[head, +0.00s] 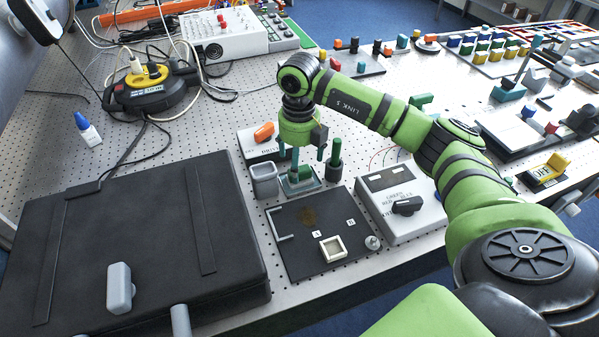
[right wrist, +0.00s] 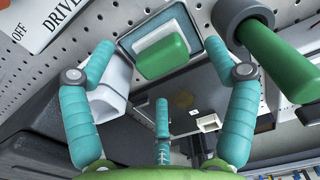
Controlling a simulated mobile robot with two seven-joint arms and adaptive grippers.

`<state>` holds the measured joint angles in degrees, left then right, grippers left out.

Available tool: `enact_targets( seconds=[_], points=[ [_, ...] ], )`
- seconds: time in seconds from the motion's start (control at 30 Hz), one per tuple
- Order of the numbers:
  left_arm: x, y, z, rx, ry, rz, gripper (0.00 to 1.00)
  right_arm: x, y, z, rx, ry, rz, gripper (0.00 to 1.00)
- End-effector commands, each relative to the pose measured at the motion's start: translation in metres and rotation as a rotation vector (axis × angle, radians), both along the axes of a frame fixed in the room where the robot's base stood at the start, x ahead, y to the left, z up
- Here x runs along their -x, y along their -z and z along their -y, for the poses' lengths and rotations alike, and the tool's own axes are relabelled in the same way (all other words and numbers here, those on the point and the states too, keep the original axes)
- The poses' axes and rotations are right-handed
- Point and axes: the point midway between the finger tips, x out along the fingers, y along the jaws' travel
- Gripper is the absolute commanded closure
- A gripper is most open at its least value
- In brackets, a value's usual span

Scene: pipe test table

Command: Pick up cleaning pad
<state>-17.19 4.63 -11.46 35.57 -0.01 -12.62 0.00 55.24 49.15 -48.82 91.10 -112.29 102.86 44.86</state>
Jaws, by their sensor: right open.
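The cleaning pad appears to be the white block with a green grip (right wrist: 163,55), lying in a shallow teal-rimmed tray (right wrist: 130,42) in the right wrist view. In the head view the tray (head: 301,187) is below my right gripper, and the pad is partly hidden by the fingers. My right gripper (head: 308,160) is open and points down over it. In the right wrist view its teal fingers (right wrist: 158,58) are spread on either side of the green grip, with nothing held between them. I cannot tell whether they touch the pad. My left gripper is not in view.
A dark-based green post (head: 335,158) stands close right of the tray, and a grey open container (head: 264,180) close left. A black board (head: 292,255) lies in front. A switch box (head: 402,205) is at right, a large black case (head: 130,240) at left.

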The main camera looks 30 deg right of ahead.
Motion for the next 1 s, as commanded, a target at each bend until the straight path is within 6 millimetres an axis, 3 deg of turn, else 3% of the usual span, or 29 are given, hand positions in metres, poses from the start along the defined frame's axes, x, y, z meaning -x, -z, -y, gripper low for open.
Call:
enact_targets(
  seconds=[0.03,0.2,0.47,0.5,0.67,1.0],
  points=[
    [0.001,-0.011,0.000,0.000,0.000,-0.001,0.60,0.001,0.005,0.000,-0.001,0.000,-0.008,0.14],
    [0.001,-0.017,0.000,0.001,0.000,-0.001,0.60,0.000,0.029,0.000,0.000,0.000,-0.004,0.14],
    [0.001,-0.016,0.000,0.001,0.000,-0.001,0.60,0.000,0.036,0.000,0.000,-0.001,-0.001,0.14],
    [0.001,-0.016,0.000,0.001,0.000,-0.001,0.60,0.000,0.036,0.000,0.000,-0.001,-0.001,0.18],
    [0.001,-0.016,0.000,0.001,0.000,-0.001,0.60,0.000,0.035,0.000,0.000,-0.001,-0.001,0.80],
    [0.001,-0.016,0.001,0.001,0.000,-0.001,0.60,0.000,0.035,0.000,0.000,-0.001,-0.002,0.81]
  ],
)
